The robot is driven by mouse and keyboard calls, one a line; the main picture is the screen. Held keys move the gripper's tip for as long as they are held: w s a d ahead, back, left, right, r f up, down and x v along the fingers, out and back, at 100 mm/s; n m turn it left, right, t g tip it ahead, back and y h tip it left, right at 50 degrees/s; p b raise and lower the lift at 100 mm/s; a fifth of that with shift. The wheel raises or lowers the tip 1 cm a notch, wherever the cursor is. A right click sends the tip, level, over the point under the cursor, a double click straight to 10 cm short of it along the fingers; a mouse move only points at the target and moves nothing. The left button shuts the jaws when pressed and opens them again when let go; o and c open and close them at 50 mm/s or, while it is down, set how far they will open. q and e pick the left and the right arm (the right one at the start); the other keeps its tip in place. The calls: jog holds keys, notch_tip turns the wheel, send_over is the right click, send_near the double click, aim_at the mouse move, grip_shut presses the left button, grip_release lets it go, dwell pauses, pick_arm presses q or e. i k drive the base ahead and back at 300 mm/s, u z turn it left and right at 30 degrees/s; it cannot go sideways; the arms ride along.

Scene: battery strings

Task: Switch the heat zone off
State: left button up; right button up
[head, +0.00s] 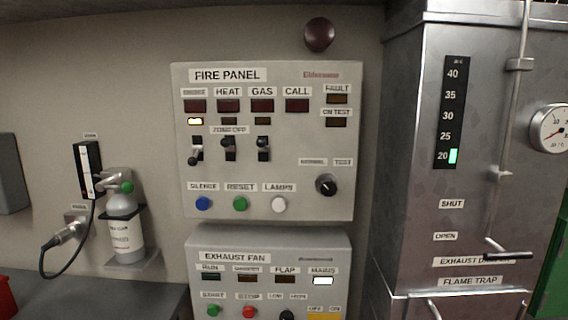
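The fire panel (345,140) is a light grey box on the wall in the middle of the head view. Its heat column has a dark red lamp (228,106), an unlit small amber lamp (228,121) and the heat zone switch (229,148), a black toggle with its lever up. The toggle to its left (196,152) has its lever down, and the small amber lamp above that one (194,122) is lit. The gas toggle (263,148) to the right has its lever up. Neither gripper shows.
Below sit blue, green and white buttons and a black knob (326,185). The exhaust fan panel (340,262) is underneath. A metal duct (415,150) with a handle (508,254) stands right. The space before the panel looks clear.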

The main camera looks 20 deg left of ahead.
aim_at(225, 142)
jog(key=u, duration=1.25)
